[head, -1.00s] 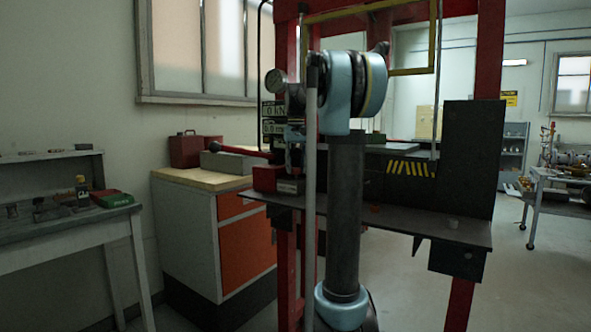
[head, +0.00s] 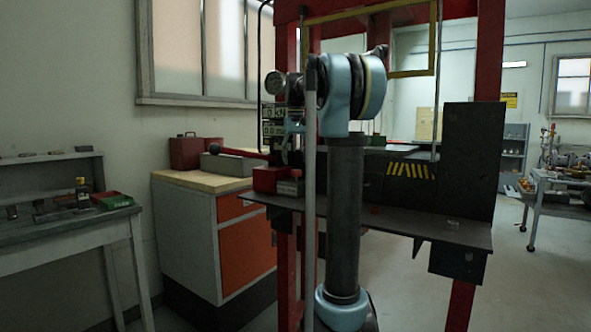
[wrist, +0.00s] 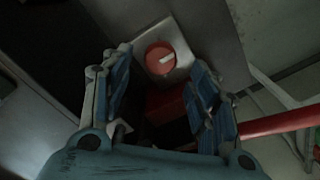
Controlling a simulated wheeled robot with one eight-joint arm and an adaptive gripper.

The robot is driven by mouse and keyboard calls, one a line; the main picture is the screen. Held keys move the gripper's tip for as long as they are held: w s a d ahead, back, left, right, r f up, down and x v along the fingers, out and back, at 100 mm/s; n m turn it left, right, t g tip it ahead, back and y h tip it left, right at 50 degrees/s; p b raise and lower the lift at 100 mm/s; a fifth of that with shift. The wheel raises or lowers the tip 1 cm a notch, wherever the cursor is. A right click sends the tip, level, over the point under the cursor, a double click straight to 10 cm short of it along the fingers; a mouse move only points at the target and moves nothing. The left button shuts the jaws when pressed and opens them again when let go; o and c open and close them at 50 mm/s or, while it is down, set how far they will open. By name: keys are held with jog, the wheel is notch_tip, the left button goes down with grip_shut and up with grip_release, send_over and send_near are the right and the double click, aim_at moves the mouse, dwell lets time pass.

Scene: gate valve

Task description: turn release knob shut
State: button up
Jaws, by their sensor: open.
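The release knob (wrist: 160,58) is a round red disc with a white bar across it, on a grey metal block (wrist: 178,78). The bar lies at a slant. In the head view the knob (head: 296,173) is a small orange-red spot on top of the block. My gripper (wrist: 163,62) is open in the wrist view, one finger to each side of the knob, with nothing between them. In the head view my gripper (head: 290,145) hangs above the knob, apart from it and partly hidden by my arm.
A red pump body (head: 268,179) stands beside the knob block. A red lever (head: 240,153) with a black ball end reaches left and also shows in the wrist view (wrist: 280,122). The red press frame (head: 488,60) and a gauge (head: 274,82) stand close by.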

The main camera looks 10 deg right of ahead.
notch_tip(320, 180, up, 8)
jog(key=shift+f, duration=0.15)
dwell(0.5)
